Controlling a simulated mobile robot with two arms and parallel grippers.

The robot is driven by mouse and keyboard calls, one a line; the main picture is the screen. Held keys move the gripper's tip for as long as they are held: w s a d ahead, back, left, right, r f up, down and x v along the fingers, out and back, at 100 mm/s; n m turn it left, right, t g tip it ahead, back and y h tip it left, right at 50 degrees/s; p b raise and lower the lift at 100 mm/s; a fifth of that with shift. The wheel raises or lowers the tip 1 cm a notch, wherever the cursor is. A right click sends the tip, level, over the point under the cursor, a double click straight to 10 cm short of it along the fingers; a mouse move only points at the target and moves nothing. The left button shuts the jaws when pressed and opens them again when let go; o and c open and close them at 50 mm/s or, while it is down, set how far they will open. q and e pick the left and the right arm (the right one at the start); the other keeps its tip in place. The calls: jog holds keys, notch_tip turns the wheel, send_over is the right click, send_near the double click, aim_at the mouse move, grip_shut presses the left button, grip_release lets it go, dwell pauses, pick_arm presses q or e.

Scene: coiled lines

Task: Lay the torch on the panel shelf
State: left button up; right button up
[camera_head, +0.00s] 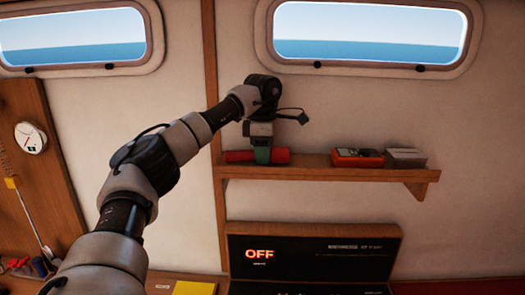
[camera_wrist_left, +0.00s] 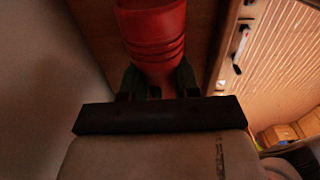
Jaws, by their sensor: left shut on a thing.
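A red torch (camera_head: 240,156) lies at the left end of the wooden panel shelf (camera_head: 330,174), on or just above its surface; I cannot tell if it touches. My left gripper (camera_head: 262,153) comes down from above and is shut on the torch near its middle. In the left wrist view the red ridged torch (camera_wrist_left: 155,35) sits between the two dark green fingers of my left gripper (camera_wrist_left: 158,82). The gripper hides part of the torch. My right gripper is in neither view.
An orange-red device (camera_head: 358,158) and a grey box (camera_head: 405,158) stand on the shelf's right half. Between them and the torch the shelf is bare. Below is a black panel (camera_head: 310,258) reading OFF. A window (camera_head: 370,35) is above, and a wooden post (camera_head: 214,110) stands left.

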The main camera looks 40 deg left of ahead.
pick_arm(q)
jog(key=shift+w, duration=0.1)
jog(key=shift+w+d+f, duration=0.1)
jog(key=o, duration=0.8)
jog(key=shift+o, duration=1.1)
jog(key=shift+d, duration=0.1)
jog(key=shift+o, duration=0.2)
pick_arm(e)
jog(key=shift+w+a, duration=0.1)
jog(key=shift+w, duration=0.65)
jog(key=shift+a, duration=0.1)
